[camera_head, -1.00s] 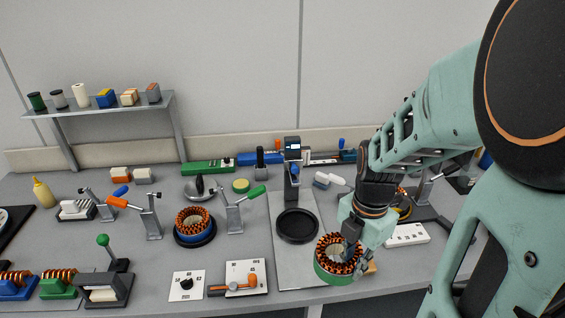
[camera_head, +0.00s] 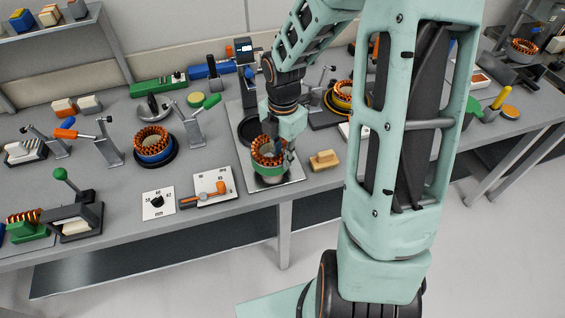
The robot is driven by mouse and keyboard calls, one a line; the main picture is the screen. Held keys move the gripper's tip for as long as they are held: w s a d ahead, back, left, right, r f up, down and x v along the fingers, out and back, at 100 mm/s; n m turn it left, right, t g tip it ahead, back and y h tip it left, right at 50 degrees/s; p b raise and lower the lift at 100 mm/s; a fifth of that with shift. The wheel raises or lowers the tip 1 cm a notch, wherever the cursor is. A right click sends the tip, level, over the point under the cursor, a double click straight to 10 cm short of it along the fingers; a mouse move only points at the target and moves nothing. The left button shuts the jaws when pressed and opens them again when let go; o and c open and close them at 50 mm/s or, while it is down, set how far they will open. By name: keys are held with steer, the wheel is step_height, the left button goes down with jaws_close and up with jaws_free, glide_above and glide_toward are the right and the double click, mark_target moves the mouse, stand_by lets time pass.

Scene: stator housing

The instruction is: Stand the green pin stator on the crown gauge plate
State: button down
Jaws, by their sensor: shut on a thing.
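The green pin stator (camera_head: 266,168), an orange-wound ring with a green band, is in my gripper (camera_head: 284,148). The fingers are shut on its right side. The stator looks upright, over the front part of a grey base plate (camera_head: 291,187); a pale part shows under the green band, with a dark shadow below. I cannot tell whether it touches the plate. Behind it, a black round seat (camera_head: 246,132) is partly hidden by the stator and my arm. A gauge post with a lit display (camera_head: 244,48) stands at the back; this looks like the crown gauge.
A blue-banded stator (camera_head: 152,146) sits on a black round base to the left, beside toggle clamps (camera_head: 194,128). A white card with an orange-handled tool (camera_head: 205,193) lies left of the plate. A wooden block (camera_head: 324,160) is close on the right. Another wound stator (camera_head: 343,92) is behind.

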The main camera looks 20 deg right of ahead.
steer(key=shift+f, duration=1.4)
steer(key=c, duration=1.8)
jaws_free()
steer(key=shift+f, duration=0.15)
steer(key=shift+c, duration=0.2)
step_height(320, 180, up, 12)
steer(key=shift+s+r+p, duration=0.1)
steer(key=shift+r+p, duration=0.05)
steer(key=shift+p, duration=0.2)
